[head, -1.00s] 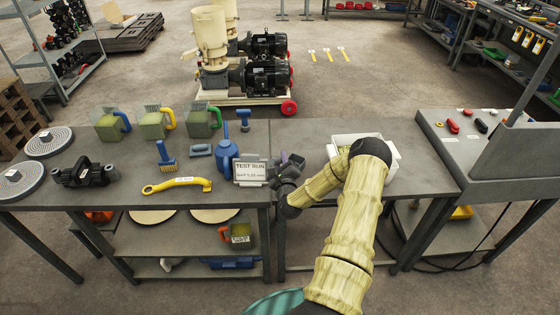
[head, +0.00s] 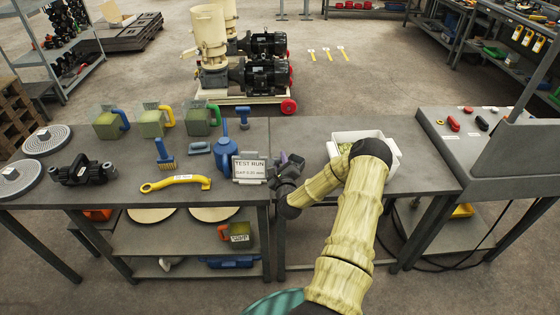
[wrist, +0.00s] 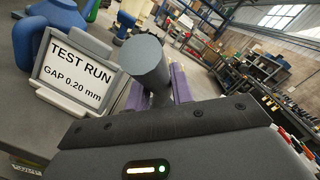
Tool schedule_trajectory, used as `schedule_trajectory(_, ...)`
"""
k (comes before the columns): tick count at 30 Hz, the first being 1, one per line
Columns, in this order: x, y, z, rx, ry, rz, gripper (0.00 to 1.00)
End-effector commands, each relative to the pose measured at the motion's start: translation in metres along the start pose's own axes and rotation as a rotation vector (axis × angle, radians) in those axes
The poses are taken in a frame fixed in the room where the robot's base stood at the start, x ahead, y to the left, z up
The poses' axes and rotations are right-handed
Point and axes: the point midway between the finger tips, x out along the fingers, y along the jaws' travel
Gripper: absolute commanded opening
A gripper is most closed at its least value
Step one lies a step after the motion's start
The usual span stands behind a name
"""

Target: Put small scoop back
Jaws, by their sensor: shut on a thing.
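My gripper (head: 292,163) is over the grey bench, just right of the TEST RUN sign. In the wrist view its two purple fingers (wrist: 158,92) are shut on the stem of a small grey piece with a round cylindrical end (wrist: 145,62), which looks like the small scoop. In the head view the held piece is small and partly hidden among the dark wrist and purple fingers. The white bin (head: 396,160) with green pellets stands right of my gripper, partly behind my arm. I cannot make out a marked resting place for the scoop.
The TEST RUN sign (head: 249,168) stands close left of my gripper. A blue bottle (head: 226,155), a blue brush (head: 165,155) and a yellow wrench-like tool (head: 176,183) are further left. Several pellet-filled jugs (head: 152,124) line the back. Bare bench lies behind my gripper.

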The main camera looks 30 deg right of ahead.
Motion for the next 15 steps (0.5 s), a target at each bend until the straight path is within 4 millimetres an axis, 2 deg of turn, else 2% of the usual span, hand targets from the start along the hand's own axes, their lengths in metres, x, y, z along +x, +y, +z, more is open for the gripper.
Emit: schedule_trajectory(15,0.0003,0.0026,-0.0029,-0.001,-0.002,-0.002,0.0)
